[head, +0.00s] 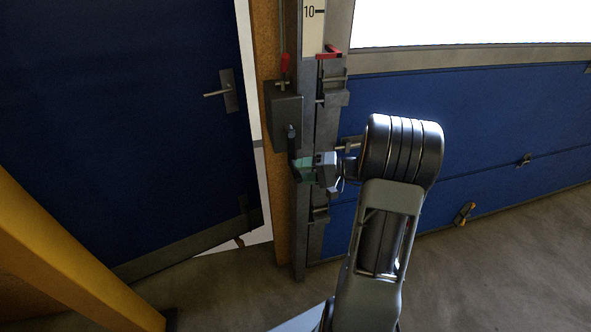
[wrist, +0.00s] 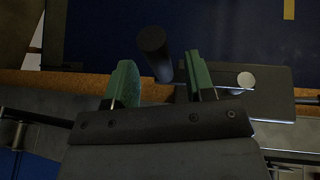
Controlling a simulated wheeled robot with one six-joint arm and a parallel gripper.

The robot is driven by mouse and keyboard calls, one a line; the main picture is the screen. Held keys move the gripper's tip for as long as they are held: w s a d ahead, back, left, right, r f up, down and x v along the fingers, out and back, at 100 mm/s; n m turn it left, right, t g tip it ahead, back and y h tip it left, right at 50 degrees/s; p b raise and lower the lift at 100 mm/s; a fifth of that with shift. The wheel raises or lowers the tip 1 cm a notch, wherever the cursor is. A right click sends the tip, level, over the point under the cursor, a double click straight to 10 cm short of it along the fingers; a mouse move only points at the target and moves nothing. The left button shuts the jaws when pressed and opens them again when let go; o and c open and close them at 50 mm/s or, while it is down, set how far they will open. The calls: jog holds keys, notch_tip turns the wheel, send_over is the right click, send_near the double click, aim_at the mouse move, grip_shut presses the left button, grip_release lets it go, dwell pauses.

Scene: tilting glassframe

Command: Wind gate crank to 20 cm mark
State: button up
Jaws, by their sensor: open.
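The crank's dark round handle (head: 292,140) stands at the front of the grey gearbox (head: 285,112) on the gate post. My gripper (head: 303,168) has green fingers and is at the handle's lower end in the head view. In the wrist view my gripper (wrist: 160,80) is open, and the black handle (wrist: 155,50) shows between the two fingers, tilted. I cannot tell whether a finger touches it. A white scale (head: 312,28) shows a 10 mark at the top. A red pointer (head: 329,53) sits below that mark. The 20 mark is not in view.
A blue door (head: 120,120) with a lever handle (head: 228,92) stands left of the post. The blue gate (head: 470,130) is to the right. A yellow beam (head: 70,260) crosses the lower left. A red-topped lever (head: 285,62) rises above the gearbox. The floor (head: 490,270) at right is clear.

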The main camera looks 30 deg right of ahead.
jog(key=shift+x, duration=1.3)
jog(key=shift+c, duration=0.4)
grip_shut()
